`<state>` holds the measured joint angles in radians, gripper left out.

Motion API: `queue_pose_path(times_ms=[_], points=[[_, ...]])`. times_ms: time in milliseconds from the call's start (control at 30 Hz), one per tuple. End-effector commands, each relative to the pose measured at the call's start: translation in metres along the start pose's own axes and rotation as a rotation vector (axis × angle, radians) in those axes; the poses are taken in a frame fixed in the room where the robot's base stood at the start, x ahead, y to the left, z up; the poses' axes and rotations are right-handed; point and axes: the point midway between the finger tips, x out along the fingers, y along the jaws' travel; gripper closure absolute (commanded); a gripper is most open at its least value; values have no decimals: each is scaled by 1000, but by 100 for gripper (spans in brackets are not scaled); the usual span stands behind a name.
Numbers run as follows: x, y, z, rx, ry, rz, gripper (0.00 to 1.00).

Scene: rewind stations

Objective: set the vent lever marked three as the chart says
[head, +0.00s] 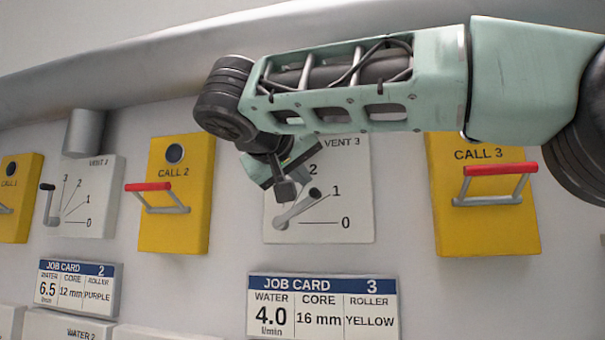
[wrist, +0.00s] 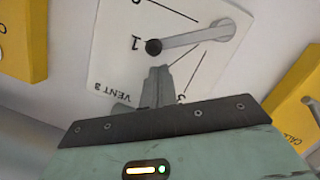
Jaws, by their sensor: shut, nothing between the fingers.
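The VENT 3 panel (head: 355,220) is a pale plate with marks 0, 1 and 2 showing; my gripper covers part of its upper left. Its grey lever (head: 298,209) has a dark knob and points up and right, near mark 1, perhaps slightly toward 2. The lever (wrist: 190,38) and its knob also show in the wrist view, with the knob close beside the 1. My gripper (head: 287,190) is shut and empty in front of the panel. In the wrist view its fingertips (wrist: 158,72) are just below the knob; contact is unclear. I see no vent chart.
JOB CARD 3 (head: 322,309) below reads water 4.0 l/min, core 16 mm, roller yellow. Yellow CALL 2 (head: 175,225) and CALL 3 (head: 488,235) boxes with protruding red-topped handles flank the panel. Another vent panel (head: 95,215) and JOB CARD 2 (head: 78,287) are at left.

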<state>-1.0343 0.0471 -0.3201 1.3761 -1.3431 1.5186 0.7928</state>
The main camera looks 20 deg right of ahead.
Motion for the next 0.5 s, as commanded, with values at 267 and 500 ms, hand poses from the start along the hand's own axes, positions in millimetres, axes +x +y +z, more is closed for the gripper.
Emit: queue_pose_path(times_ms=[267, 500], points=[[1, 0, 7, 0, 1, 0, 100], [2, 0, 7, 0, 1, 0, 100]])
